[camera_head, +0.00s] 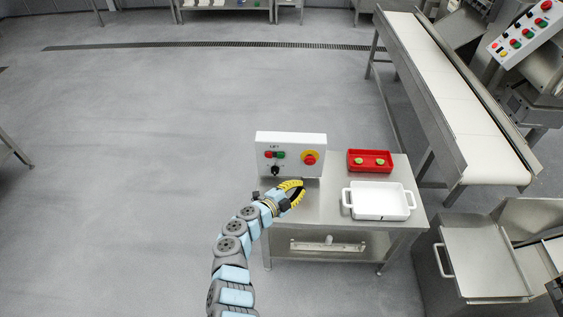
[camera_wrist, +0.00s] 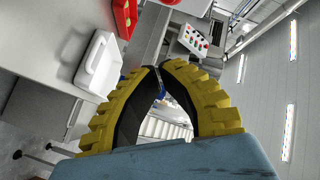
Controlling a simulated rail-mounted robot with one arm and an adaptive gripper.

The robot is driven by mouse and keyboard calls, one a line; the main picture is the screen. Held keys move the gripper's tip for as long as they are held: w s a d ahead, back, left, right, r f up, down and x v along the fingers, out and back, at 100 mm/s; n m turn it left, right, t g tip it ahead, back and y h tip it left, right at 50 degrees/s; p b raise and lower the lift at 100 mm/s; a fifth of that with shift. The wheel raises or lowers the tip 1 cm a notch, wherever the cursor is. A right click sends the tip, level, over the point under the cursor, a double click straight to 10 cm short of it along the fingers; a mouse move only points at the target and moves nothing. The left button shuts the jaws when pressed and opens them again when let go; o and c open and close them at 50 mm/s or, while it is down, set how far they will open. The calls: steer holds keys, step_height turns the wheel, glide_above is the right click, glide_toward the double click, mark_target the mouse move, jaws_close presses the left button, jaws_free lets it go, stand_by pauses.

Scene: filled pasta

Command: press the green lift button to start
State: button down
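The white control box labelled as a lift (camera_head: 291,140) stands at the back left of the steel table in the head view. The green button (camera_head: 281,155) is on its left half, just right of a red button (camera_head: 268,155). A black knob (camera_head: 276,171) is below them. My gripper (camera_head: 301,186), with yellow-backed fingers, is in front of and below the box, apart from the green button. In the wrist view the fingertips of my gripper (camera_wrist: 159,68) meet, with nothing between them. I cannot make out the lift box in the wrist view.
A red emergency stop (camera_head: 310,158) on a yellow disc is right of the green button. A white dish (camera_head: 379,215) and a red tray (camera_head: 386,169) holding green pieces stand on the steel table (camera_head: 330,211). A conveyor (camera_head: 450,90) is at the right, with another button panel (camera_head: 525,32) beyond.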

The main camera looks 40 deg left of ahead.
mark_target(281, 155)
steer(key=a+f+n+y+b, duration=0.1)
steer(key=a+f+y, duration=0.1)
steer(key=a, duration=0.5)
steer(key=shift+s+f+g+b, duration=0.4)
steer(key=shift+s, duration=0.05)
steer(key=w+a+b, duration=0.1)
steer(key=w+b, duration=0.1)
steer(key=b, duration=0.2)
steer(key=w+a+b, duration=0.2)
steer(key=b, duration=0.2)
steer(key=w+a+b, duration=0.2)
steer(key=w+b, duration=0.1)
steer(key=b, duration=0.1)
steer(key=shift+a, duration=0.1)
steer(key=shift+w+a+f+b, duration=0.15)
steer(key=shift+w+a+b, duration=0.1)
steer(key=shift+b, duration=0.35)
stand_by(1.2)
